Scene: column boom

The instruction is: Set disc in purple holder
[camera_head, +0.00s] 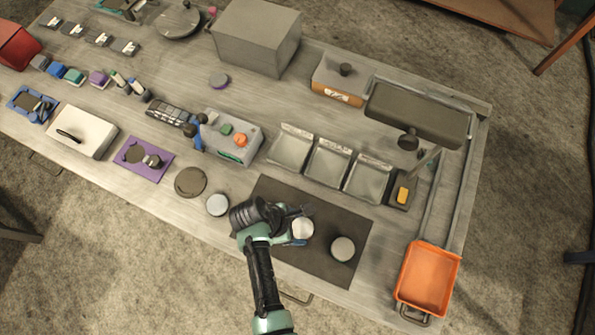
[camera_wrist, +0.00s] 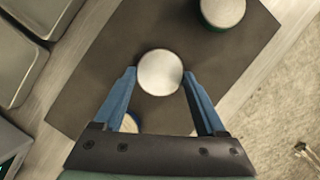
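A pale, round disc (camera_wrist: 160,72) lies between the blue fingertips of my gripper (camera_wrist: 160,78) in the wrist view. The fingers stand apart on either side of it, with what looks like a slim gap at each. In the head view my gripper (camera_head: 298,224) is over the dark mat, and the same disc (camera_head: 303,228) shows there. The purple holder (camera_head: 160,172) is at left on the bench. It has a dark round spot and a small knobbed part on it.
A green-edged disc (camera_wrist: 222,10) lies on the dark mat (camera_head: 318,262). A blue-edged disc (camera_wrist: 130,122) is partly hidden by my gripper. A pale disc (camera_head: 217,204) and a dark round plate (camera_head: 190,181) lie between mat and holder. Grey trays (camera_head: 328,160) stand behind the mat.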

